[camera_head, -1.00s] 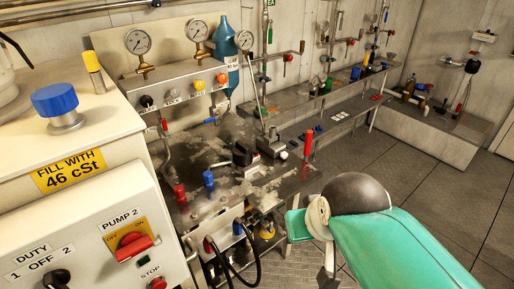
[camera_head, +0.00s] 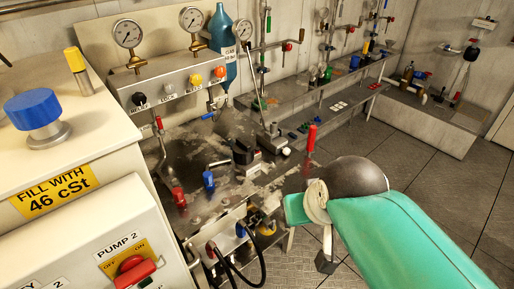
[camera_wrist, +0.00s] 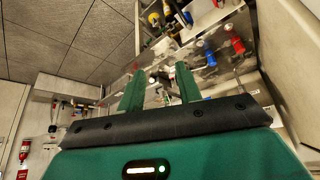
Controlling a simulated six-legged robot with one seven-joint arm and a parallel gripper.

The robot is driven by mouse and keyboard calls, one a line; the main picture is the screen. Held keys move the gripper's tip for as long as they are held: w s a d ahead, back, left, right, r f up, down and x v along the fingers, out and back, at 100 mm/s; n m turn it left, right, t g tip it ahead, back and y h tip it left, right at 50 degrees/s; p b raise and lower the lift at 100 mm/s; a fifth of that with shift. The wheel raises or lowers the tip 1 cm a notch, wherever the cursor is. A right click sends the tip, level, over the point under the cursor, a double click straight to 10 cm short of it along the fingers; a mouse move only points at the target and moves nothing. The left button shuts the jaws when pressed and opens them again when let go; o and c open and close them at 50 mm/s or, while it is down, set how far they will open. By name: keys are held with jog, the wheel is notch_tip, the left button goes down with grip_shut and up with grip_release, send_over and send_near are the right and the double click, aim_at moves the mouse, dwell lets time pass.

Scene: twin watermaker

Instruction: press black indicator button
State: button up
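A black round button (camera_head: 139,98) sits at the left end of a row on a grey sloped panel (camera_head: 180,77) in the head view. Grey, yellow and red-orange buttons follow to its right, with small labels under them. My arm is at the lower right of the head view, well apart from the panel. My gripper (camera_wrist: 161,68) shows in the wrist view with its two green fingers apart and nothing between them. I cannot make out the black button in the wrist view.
Two gauges (camera_head: 128,33) (camera_head: 192,19) stand above the panel. A white cabinet with a blue cap (camera_head: 34,109) fills the left. A stained bench with blue (camera_head: 208,181) and red (camera_head: 179,197) fittings lies below the panel. The tiled floor (camera_head: 440,200) at right is clear.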

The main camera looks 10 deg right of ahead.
jog(key=shift+w+d, duration=0.1)
jog(key=c, duration=0.7)
grip_shut()
jog(key=shift+s, duration=0.2)
dwell(0.5)
